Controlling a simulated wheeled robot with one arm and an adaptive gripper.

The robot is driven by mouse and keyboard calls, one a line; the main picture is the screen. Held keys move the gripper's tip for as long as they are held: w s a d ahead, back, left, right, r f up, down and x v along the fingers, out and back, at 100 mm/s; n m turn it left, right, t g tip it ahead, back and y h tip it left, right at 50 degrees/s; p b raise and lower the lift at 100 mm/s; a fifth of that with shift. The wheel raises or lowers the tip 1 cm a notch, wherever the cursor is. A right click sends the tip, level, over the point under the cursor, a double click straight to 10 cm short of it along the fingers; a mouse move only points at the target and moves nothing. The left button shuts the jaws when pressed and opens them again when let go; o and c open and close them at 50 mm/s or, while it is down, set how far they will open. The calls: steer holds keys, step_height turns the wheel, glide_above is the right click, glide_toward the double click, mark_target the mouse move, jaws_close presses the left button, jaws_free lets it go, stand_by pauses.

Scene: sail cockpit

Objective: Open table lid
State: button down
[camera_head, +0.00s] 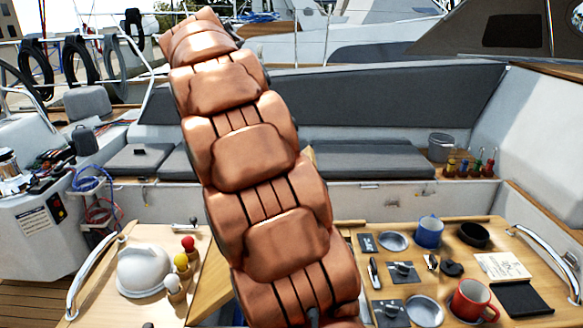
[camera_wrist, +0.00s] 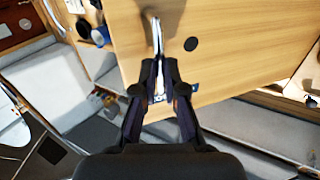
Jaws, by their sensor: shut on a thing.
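In the wrist view, a broad wooden lid (camera_wrist: 235,65) fills the upper middle and right. A slim metal handle (camera_wrist: 156,35) runs along it, beside a small dark round spot. My gripper (camera_wrist: 156,75) is shut on this handle, and its fingers hide the gripped part. In the head view, my arm covers the middle of the table and hides my gripper. A slanted wooden piece (camera_head: 212,288) shows at the arm's left edge; I cannot tell how far the lid is raised.
The left table leaf (camera_head: 90,298) holds a white dome and several coloured pegs. The right leaf (camera_head: 540,275) carries a red mug (camera_head: 470,300), a blue mug (camera_head: 429,232), dishes and small items. Metal rails edge both leaves. A grey bench (camera_head: 370,162) runs behind.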

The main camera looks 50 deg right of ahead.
steer(key=shift+w+a, duration=0.25)
